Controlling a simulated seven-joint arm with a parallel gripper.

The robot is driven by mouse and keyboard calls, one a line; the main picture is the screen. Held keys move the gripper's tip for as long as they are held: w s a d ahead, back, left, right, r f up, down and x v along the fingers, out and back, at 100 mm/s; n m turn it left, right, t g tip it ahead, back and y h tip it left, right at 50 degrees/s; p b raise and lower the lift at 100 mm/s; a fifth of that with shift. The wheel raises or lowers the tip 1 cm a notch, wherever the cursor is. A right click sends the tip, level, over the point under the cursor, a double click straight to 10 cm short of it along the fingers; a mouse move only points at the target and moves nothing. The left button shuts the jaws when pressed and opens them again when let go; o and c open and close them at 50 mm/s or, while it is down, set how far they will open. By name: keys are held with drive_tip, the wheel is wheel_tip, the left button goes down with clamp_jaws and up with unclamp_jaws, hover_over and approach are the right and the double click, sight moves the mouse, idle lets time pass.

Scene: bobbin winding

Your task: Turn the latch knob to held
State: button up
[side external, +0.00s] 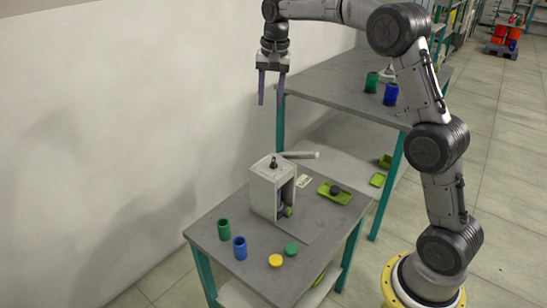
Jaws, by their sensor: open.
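A light grey winder housing (266,190) stands on the near grey table. A small dark knob (273,162) sits on its top, and a pale lever (301,155) sticks out to the right from the top. I cannot tell which part is the latch knob or how it is set.
Green (224,230) and blue (240,248) cylinders stand at the table's left. Yellow (275,260) and green (291,250) discs lie in front. A lime tray (326,193) holds a dark round piece. A second table (335,85) stands behind. A wall is at left.

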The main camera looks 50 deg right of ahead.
drive_tip(key=g, duration=0.1)
hover_over(274, 159)
wheel_tip(274, 159, down, 8)
drive_tip(key=shift+m, duration=0.3)
wheel_tip(274, 159, down, 14)
clamp_jaws()
